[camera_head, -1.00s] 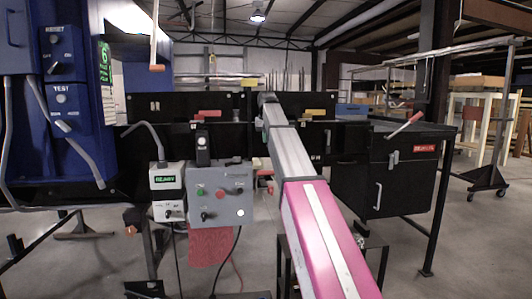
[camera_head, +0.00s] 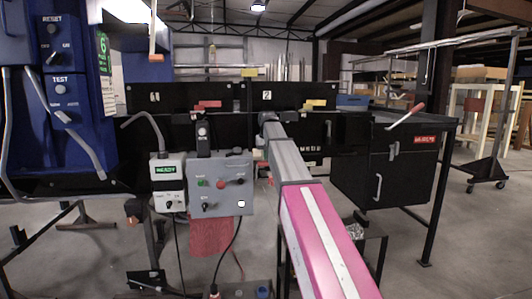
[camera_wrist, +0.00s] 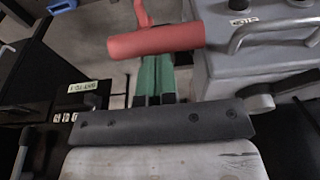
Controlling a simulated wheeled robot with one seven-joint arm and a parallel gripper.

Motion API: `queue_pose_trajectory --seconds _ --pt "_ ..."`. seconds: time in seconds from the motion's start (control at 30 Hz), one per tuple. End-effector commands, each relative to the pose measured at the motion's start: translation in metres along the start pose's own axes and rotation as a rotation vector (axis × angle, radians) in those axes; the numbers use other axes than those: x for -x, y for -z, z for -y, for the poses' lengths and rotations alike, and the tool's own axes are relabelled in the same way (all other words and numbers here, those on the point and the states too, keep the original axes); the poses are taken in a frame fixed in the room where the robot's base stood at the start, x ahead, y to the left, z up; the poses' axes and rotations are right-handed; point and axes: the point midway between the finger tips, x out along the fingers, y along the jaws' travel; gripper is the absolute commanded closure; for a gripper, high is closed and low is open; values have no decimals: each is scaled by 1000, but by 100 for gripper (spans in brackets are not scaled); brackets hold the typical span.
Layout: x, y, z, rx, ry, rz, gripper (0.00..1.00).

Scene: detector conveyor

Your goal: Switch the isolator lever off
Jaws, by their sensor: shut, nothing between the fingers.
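A lever with a thick red grip (camera_wrist: 155,41) on a red rod crosses the upper middle of the wrist view. It lies beside the grey control box (camera_wrist: 260,65). My gripper (camera_wrist: 153,78) has green fingers, shut together and empty. The fingertips show just below the red grip in the picture; I cannot tell whether they touch it. In the head view, a small red part (camera_head: 265,181) at the right side of the grey control box (camera_head: 234,187) seems to be this lever. My gripper is mostly hidden there behind my pink and grey arm.
A small box reading READY (camera_head: 166,170) stands left of the control box. A blue cabinet (camera_head: 60,90) with a hanging grey lever is at the left.

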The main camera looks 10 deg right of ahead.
Motion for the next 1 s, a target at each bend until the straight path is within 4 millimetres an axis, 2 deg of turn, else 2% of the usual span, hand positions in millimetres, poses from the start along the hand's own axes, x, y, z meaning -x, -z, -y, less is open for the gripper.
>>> queue_pose_trajectory --seconds 0.47,0.77,1.0 --pt "-3 -7 0 0 0 -23 100" --pt "-21 -38 0 0 0 -183 100" --pt "-50 -68 0 0 0 -401 100"
